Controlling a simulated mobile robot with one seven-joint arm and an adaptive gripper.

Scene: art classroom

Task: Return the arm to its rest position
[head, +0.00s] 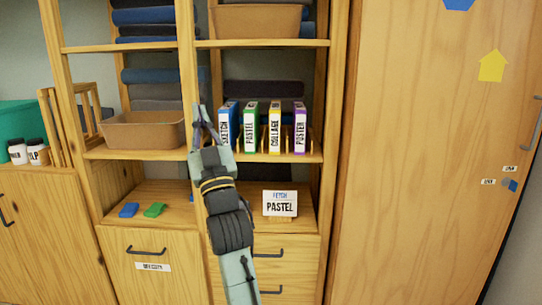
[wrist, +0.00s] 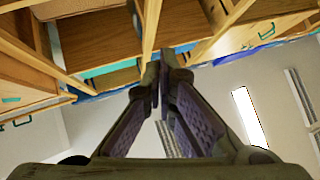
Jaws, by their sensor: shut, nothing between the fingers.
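My arm rises from the bottom of the head view in front of the wooden shelf unit. My gripper (head: 201,112) points up, close to the middle upright post of the shelf. In the wrist view my gripper's fingers (wrist: 155,85) meet at their tips with nothing between them. The arm hides part of the post and part of the lower compartments. I cannot tell how far the fingertips are from the post.
The shelf board (head: 310,158) bears several upright labelled binders, including the green pastel one (head: 248,128). A brown bin (head: 143,130) stands left of my gripper. A sign (head: 280,204) reads "Fetch pastel". Blue (head: 129,210) and green (head: 154,210) blocks lie lower left. A tall wooden cabinet (head: 425,150) stands right.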

